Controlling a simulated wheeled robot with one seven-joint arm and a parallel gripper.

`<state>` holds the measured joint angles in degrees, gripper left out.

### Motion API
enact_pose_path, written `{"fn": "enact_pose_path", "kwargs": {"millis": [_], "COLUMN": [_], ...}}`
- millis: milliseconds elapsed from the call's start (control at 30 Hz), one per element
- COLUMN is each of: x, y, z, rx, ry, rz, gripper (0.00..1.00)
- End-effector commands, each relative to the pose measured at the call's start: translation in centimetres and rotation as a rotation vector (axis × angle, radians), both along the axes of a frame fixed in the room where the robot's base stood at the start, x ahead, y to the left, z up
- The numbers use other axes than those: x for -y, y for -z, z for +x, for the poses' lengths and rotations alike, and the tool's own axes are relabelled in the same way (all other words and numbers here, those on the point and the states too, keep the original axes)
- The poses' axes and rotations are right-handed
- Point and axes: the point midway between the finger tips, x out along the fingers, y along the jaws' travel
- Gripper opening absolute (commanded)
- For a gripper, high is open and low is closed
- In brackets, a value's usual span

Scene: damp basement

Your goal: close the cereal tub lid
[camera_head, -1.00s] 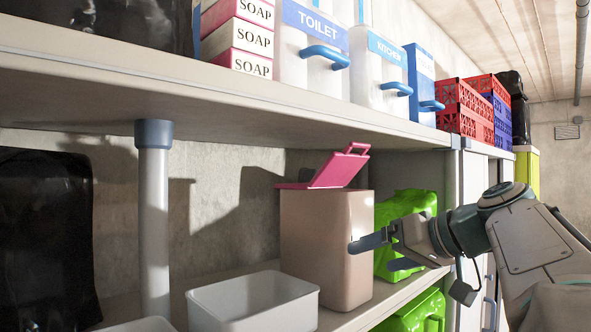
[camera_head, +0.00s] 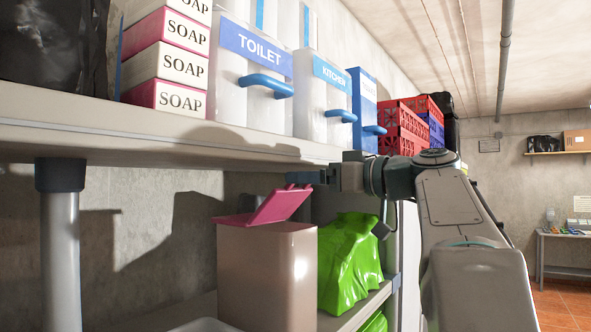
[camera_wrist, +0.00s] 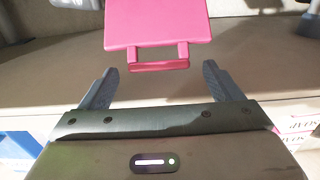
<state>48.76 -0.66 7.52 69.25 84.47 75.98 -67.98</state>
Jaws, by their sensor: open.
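The cereal tub (camera_head: 258,275) is a beige box standing on the lower shelf. Its pink lid (camera_head: 282,206) is hinged up and tilted open, with a flat pink part (camera_head: 236,220) still on the rim. My gripper (camera_head: 300,178) is at the raised edge of the lid, close under the upper shelf; the far finger is hard to see. In the wrist view my gripper (camera_wrist: 160,78) is open and empty. The pink lid (camera_wrist: 157,24) shows ahead of it, with its looped handle (camera_wrist: 160,66) between the fingertips, apart from both fingers.
The upper shelf (camera_head: 130,130) carries soap boxes (camera_head: 181,68), a toilet container (camera_head: 240,85), a kitchen container (camera_head: 322,95) and red crates (camera_head: 400,125). A green bag-like item (camera_head: 350,265) stands right of the tub. Open floor lies at the right.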

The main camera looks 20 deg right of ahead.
Motion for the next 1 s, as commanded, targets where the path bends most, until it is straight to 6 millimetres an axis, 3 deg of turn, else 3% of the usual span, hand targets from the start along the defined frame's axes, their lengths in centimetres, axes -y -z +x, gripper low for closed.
{"fn": "enact_pose_path", "kwargs": {"millis": [100,300,667,900,1000], "x": [-1.2,-2.3,-2.5,-2.5,-2.5], "y": [-0.3,-0.1,0.1,0.1,0.1], "z": [1.8,3.7,4.1,4.1,4.1], "rx": [-0.001,-0.002,-0.001,-0.001,0.000], "ry": [-0.001,0.002,0.004,0.004,0.003], "rz": [0.002,0.001,0.001,0.001,0.001], "gripper": [0.85,0.85,0.85,0.22,0.22]}}
